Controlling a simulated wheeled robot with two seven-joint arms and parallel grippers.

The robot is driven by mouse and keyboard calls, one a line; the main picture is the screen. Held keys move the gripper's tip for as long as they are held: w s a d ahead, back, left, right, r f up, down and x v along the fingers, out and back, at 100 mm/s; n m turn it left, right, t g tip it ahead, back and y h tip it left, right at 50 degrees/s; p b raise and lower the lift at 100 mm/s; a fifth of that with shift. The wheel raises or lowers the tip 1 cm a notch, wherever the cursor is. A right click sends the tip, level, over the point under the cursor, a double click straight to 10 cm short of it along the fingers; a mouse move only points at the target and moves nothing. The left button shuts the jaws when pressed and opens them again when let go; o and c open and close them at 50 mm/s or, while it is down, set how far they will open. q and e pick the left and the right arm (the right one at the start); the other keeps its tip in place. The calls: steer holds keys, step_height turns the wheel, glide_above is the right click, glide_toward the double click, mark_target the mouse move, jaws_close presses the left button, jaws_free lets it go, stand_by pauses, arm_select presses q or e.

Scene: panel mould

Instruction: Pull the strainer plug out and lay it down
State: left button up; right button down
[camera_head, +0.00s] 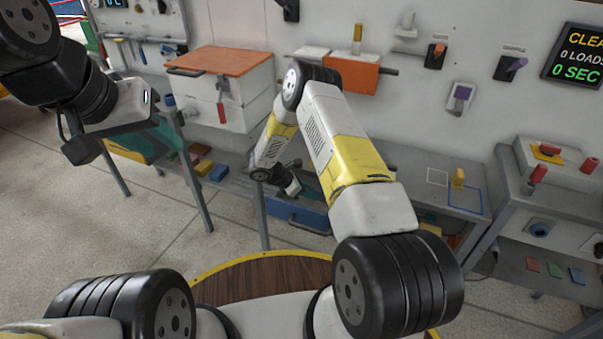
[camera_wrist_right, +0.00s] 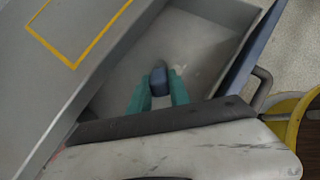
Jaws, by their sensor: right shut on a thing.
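A dark blue rounded knob (camera_wrist_right: 159,83), which looks like the strainer plug, is between the teal fingertips of my right gripper (camera_wrist_right: 158,74) in the right wrist view. The gripper is shut on it, over the pale floor of an open grey bin (camera_wrist_right: 202,45). I cannot tell whether the knob is still seated or free. In the head view my right gripper (camera_head: 291,187) is low by the bench, over the blue drawer (camera_head: 300,217), and the knob is hidden. My left gripper (camera_head: 82,148) is at the upper left, away from the bench; its jaws are not clear.
A grey surface with a yellow outlined square (camera_wrist_right: 72,62) lies beside the bin. A white box with an orange lid (camera_head: 225,61) stands at back left.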

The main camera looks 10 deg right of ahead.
steer(key=c, duration=1.1)
jaws_free()
steer(key=v, duration=0.8)
steer(key=s+d+r+m+y, duration=0.1)
steer(key=s+d+r+m, duration=0.15)
steer(key=r, duration=0.65)
steer(key=s+d+r+m+y, duration=0.15)
steer(key=s+r+m, duration=0.25)
steer(key=r, duration=0.5)
steer(key=s+d+r+m+y, duration=0.1)
steer(key=s+r+m+y, duration=0.15)
steer(key=r, duration=0.65)
steer(key=s+a+r+m+t+y, duration=0.1)
steer(key=s+r+m+y, duration=0.1)
steer(key=s, duration=0.5)
steer(key=s+a+r+m+t+y, duration=0.1)
steer(key=s+r+m+t+y, duration=0.1)
steer(key=s+r+m, duration=0.3)
steer(key=s+a+r+m+t+y, duration=0.1)
steer(key=s+r+m, duration=0.2)
steer(key=s+r, duration=0.4)
steer(key=shift+s+a+r+m+t+y, duration=0.1)
steer(key=shift+s+a+m+t+y, duration=0.1)
steer(key=shift+s, duration=0.3)
steer(key=shift+s+a+r+m+t+y, duration=0.1)
steer(key=shift+s+y, duration=0.1)
steer(key=shift+s, duration=0.3)
